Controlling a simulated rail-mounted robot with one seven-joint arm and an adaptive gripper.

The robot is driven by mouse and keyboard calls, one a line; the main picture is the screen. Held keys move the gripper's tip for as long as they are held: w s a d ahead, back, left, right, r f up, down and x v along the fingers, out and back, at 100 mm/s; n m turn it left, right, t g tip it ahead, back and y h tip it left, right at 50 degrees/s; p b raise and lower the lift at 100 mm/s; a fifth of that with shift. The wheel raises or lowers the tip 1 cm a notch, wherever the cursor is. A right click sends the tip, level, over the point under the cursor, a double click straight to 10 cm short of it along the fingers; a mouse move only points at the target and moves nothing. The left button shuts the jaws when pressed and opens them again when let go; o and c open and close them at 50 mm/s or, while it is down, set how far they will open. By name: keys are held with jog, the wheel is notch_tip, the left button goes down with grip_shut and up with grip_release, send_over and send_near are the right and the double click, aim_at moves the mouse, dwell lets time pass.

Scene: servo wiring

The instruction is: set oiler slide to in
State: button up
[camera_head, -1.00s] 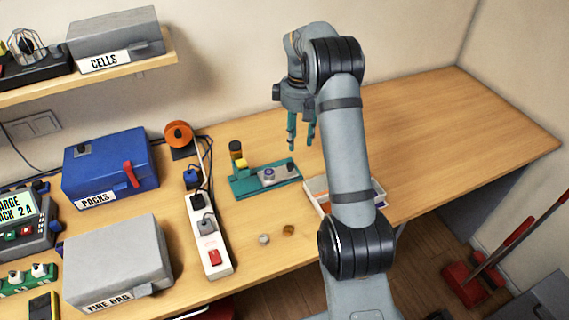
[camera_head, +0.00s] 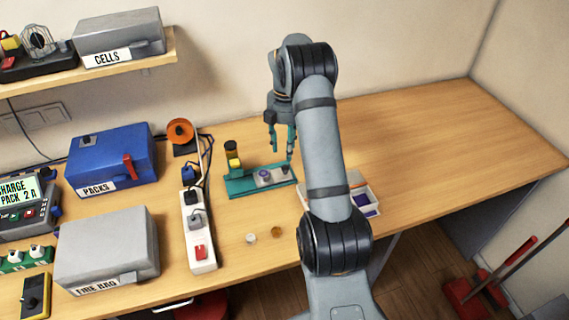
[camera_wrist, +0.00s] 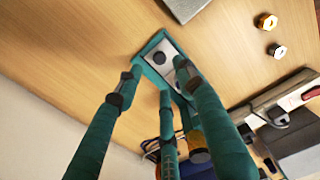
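The oiler is a dark-capped amber bottle (camera_head: 231,148) standing at the left end of a teal fixture (camera_head: 240,188). A yellow block (camera_head: 234,163), which may be the slide, sits low against the bottle. A grey plate with a purple-ringed round part (camera_head: 264,175) is on the fixture's right half. My gripper (camera_head: 282,149) is open and empty, pointing down above and behind the fixture's right end. In the wrist view, my gripper's spread fingers (camera_wrist: 157,75) frame the fixture's grey plate (camera_wrist: 170,50). An amber part (camera_wrist: 197,140) shows partly behind the fingers; the slide is not clearly visible there.
A white power strip (camera_head: 199,240) and an orange spool (camera_head: 181,131) stand left of the fixture. A small white tray (camera_head: 372,195) is to the right, partly behind my arm. Two small nuts (camera_head: 264,235) lie in front. The table's right side is clear.

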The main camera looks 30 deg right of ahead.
aim_at(285, 167)
notch_tip(285, 167, down, 8)
jog(key=shift+p, duration=0.8)
jog(key=shift+c, duration=0.7)
jog(key=c, duration=0.7)
grip_shut()
